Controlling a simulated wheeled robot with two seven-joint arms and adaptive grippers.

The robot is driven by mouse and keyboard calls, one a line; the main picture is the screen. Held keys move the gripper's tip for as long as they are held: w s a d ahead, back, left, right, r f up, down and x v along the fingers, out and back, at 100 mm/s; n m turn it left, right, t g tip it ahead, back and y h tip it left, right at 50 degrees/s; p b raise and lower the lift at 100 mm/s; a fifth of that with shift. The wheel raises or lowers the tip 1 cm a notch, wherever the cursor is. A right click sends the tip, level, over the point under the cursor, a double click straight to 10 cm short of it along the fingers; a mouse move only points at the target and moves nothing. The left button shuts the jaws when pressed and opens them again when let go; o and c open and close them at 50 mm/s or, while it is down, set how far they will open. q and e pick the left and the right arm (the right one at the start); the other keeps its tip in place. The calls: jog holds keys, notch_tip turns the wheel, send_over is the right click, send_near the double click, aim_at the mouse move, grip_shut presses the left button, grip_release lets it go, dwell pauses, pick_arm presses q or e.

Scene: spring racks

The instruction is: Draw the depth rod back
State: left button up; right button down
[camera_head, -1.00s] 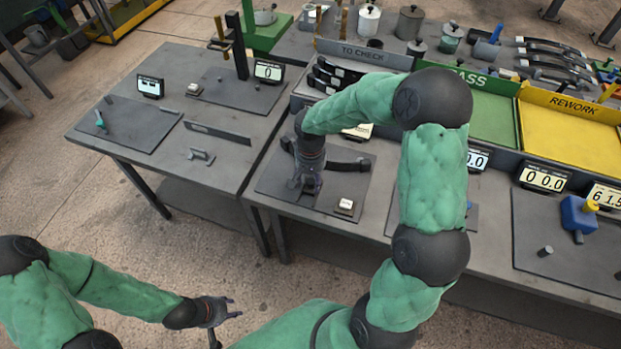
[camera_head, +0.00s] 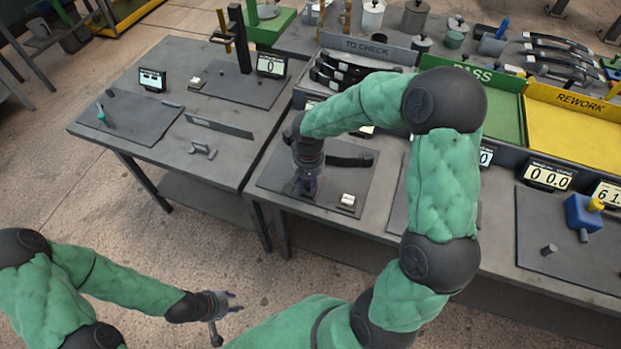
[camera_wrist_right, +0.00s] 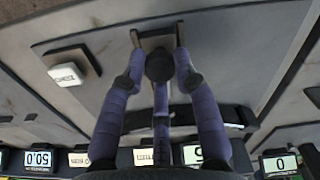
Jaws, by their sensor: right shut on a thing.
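My right gripper (camera_head: 301,184) is low over a dark mat (camera_head: 275,176) on the middle bench. In the right wrist view, its purple fingers (camera_wrist_right: 160,75) are closed around a dark round knob (camera_wrist_right: 159,66). I cannot tell whether this knob is the end of the depth rod; the fingers hide the rest. A dark curved spring (camera_head: 350,160) lies behind the gripper, and it also shows in the wrist view (camera_wrist_right: 232,116). My left gripper (camera_head: 228,307) is open and empty, in front of the benches.
A white-topped button box (camera_head: 347,200) sits right of my right gripper, also in the wrist view (camera_wrist_right: 68,74). Behind are the TO CHECK rack (camera_head: 367,48), green PASS tray (camera_head: 508,113) and yellow REWORK tray (camera_head: 570,123). The left bench (camera_head: 165,150) holds another fixture.

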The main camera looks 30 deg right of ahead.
jog(key=c, duration=0.9)
grip_release()
jog(key=shift+s+a, duration=0.15)
jog(key=shift+c, duration=0.2)
jog(key=shift+a, duration=0.1)
notch_tip(320, 180, up, 12)
